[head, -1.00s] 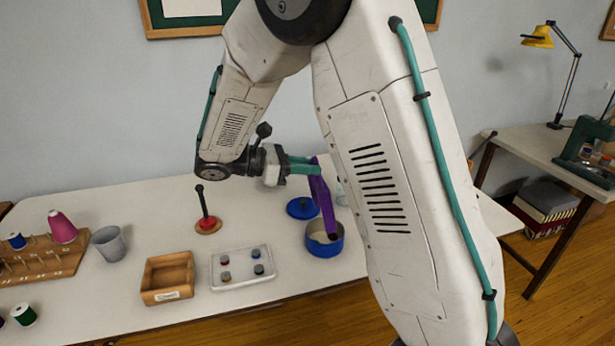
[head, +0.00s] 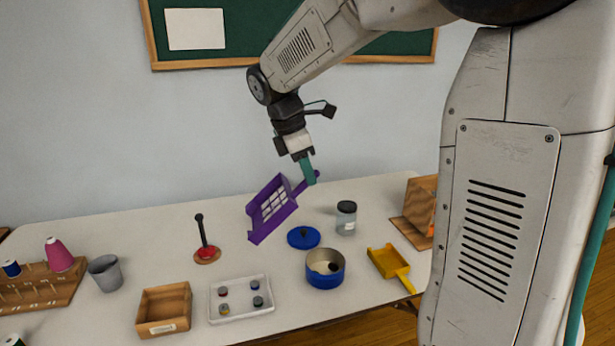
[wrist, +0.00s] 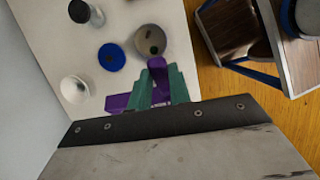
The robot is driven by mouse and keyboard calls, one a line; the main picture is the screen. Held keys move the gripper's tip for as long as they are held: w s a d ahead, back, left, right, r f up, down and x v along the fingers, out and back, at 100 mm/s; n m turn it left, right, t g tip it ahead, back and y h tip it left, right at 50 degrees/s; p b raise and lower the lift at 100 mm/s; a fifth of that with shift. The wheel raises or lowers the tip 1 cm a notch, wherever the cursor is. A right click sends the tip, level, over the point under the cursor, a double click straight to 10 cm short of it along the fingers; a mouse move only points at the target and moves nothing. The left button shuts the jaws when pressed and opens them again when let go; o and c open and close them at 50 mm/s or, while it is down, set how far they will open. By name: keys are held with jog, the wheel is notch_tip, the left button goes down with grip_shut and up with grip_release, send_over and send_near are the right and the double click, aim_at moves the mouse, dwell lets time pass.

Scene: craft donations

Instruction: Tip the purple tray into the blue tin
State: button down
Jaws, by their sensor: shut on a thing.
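My gripper (head: 311,175) is shut on the handle of the purple tray (head: 254,233), up above the back of the table. The tray hangs tilted, its low end to the lower left, with light slots showing in its face. I see nothing loose on it. In the wrist view the purple tray (wrist: 118,102) is partly hidden by my gripper's green fingers (wrist: 160,90). The open blue tin (head: 325,279) stands on the table, right of and below the tray, apart from it. Small dark pieces lie on its pale bottom, and the tin also shows in the wrist view (wrist: 139,31).
The blue lid (head: 303,237) lies behind the tin, beside a glass jar (head: 346,219). A yellow scoop (head: 389,262) is to the right. A white tray (head: 232,315) with several small spools and a wooden box (head: 164,309) stand to the left, near a red-based stand (head: 207,254).

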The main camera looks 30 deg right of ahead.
jog(key=t+y, duration=0.1)
jog(key=y, duration=0.1)
jog(key=r+y, duration=0.1)
jog(key=y, duration=0.1)
jog(key=shift+d+r+t+y, duration=0.15)
jog(key=shift+t+y, duration=0.25)
jog(key=shift+r+t+y, duration=0.25)
jog(key=shift+t+y, duration=0.15)
jog(key=shift+y, duration=0.8)
jog(key=shift+a+r+y, duration=0.15)
jog(key=shift+a+y, duration=0.05)
jog(key=shift+y, duration=0.2)
